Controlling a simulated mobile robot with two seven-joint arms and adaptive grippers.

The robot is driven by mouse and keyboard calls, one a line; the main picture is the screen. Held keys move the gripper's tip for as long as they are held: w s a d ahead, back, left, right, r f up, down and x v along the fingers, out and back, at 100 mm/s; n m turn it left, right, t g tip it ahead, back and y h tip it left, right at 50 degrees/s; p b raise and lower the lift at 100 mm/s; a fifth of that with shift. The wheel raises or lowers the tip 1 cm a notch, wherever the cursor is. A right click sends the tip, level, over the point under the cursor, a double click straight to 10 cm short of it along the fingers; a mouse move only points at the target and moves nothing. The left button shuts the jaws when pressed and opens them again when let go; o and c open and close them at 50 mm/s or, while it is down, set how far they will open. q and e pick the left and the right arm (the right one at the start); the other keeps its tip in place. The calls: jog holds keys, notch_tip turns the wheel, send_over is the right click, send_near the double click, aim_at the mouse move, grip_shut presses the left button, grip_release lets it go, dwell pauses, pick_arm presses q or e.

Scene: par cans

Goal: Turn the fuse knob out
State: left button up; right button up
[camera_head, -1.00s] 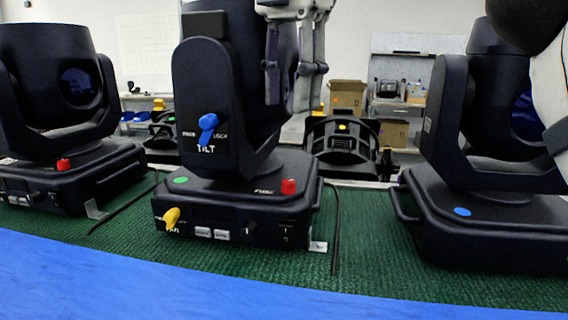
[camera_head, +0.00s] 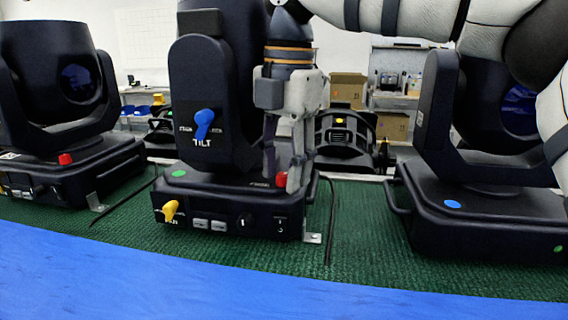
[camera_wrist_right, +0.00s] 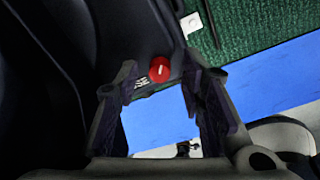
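The red fuse knob (camera_head: 281,180) is on the top of the middle light's black base (camera_head: 225,205), at its right side. In the right wrist view the knob (camera_wrist_right: 160,70) shows a white mark, with white lettering beside it. My right gripper (camera_head: 283,172) points down over the knob. Its two fingers are apart, and one partly covers the knob in the head view. In the wrist view the knob appears between and slightly beyond the fingertips (camera_wrist_right: 160,88); contact cannot be told. My left gripper is not in view.
The middle light's black head and yoke (camera_head: 212,110), with a blue tilt lever (camera_head: 203,122), stand close left of my gripper. A yellow lever (camera_head: 170,210) is on the base's front. Similar lights stand left (camera_head: 60,110) and right (camera_head: 485,210). Green carpet (camera_head: 350,235) lies between them.

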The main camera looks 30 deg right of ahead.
grip_shut()
jog(key=shift+m, duration=0.8)
jog(key=shift+o, duration=1.2)
grip_release()
notch_tip(320, 180, up, 12)
jog(key=shift+s, duration=0.3)
jog(key=shift+d, duration=0.1)
